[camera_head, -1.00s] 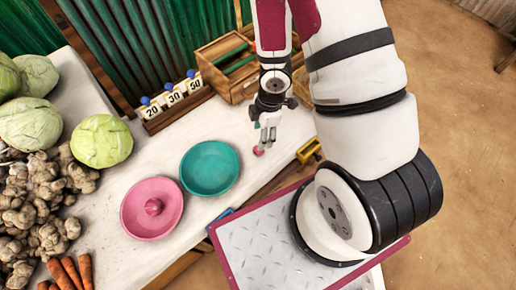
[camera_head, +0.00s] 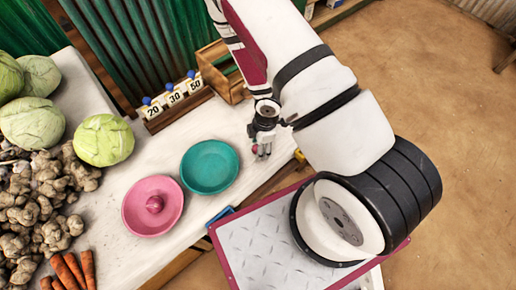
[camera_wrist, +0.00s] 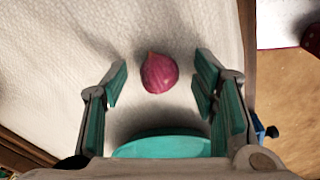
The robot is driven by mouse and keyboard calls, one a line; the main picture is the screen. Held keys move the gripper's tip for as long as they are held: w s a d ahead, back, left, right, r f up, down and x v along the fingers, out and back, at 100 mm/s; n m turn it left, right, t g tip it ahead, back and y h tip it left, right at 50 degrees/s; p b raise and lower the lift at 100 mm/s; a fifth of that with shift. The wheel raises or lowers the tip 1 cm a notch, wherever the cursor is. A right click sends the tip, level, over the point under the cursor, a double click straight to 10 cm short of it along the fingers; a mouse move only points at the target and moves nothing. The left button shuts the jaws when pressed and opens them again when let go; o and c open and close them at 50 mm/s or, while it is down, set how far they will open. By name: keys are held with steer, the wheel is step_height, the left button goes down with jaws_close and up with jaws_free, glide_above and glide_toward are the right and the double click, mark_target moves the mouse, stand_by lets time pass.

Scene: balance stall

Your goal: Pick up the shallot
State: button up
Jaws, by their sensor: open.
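The shallot (camera_wrist: 159,73) is small, round and pinkish-purple with a pale pointed tip. It lies on the white tabletop in the wrist view, centred between my open fingers and slightly beyond their tips. My gripper (camera_wrist: 161,85) has teal pads with a clear gap on both sides of the shallot. In the head view my gripper (camera_head: 262,153) points down over the table, right of the teal bowl (camera_head: 209,167). The shallot (camera_head: 255,149) shows there only as a small pink spot at the fingertips, partly hidden.
A pink bowl (camera_head: 137,222) with a pink knob-like thing in its middle stands left of the teal bowl. Number cards (camera_head: 175,96) and a wooden crate (camera_head: 222,72) stand at the back. Cabbages, ginger and carrots crowd the left. The table's front edge is close to my gripper.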

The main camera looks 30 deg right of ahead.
steer(key=shift+f, duration=0.2)
steer(key=shift+c, duration=0.5)
steer(key=c, duration=0.8)
steer(key=shift+c, duration=0.2)
